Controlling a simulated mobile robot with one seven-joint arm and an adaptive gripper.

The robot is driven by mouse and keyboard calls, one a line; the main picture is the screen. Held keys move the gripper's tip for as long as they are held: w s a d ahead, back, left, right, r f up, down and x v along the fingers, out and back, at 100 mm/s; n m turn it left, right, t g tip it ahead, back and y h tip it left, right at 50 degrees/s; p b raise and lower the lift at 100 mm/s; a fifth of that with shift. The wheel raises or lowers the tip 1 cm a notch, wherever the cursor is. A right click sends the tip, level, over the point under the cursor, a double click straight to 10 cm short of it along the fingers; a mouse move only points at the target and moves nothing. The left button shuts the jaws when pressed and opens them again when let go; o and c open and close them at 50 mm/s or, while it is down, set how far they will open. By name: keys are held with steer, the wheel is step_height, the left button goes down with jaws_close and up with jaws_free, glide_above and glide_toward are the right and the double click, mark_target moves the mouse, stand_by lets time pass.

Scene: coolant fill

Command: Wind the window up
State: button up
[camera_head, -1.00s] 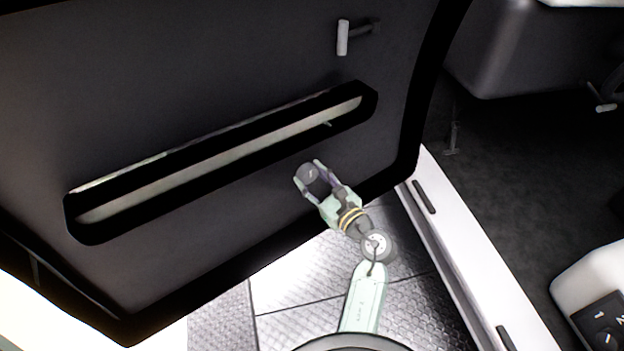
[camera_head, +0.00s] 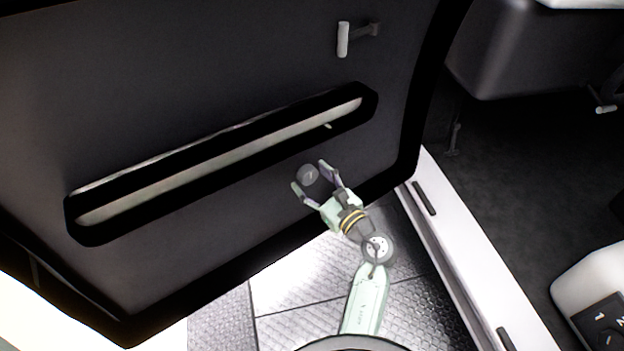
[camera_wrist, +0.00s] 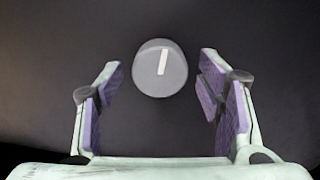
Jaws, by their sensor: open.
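A round grey knob (camera_head: 308,175) sits on the dark door panel (camera_head: 220,60), below the right part of a long slot. In the wrist view the knob (camera_wrist: 160,68) has a white line on its face, nearly upright and leaning slightly right. My gripper (camera_head: 310,174) is open, with one finger on each side of the knob. In the wrist view the fingers (camera_wrist: 160,75) stand well apart from the knob, with gaps on both sides. No window pane can be made out for sure.
A long recessed slot (camera_head: 90,222) with a black rim crosses the door. A pale handle (camera_head: 343,40) sticks out at the upper right of the door. A white sill (camera_head: 450,240) runs along the right, with a dark cabin floor (camera_head: 510,160) beyond.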

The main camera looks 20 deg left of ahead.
steer(key=v, duration=1.1)
steer(key=shift+s+d, duration=0.2)
steer(key=shift+s, duration=0.05)
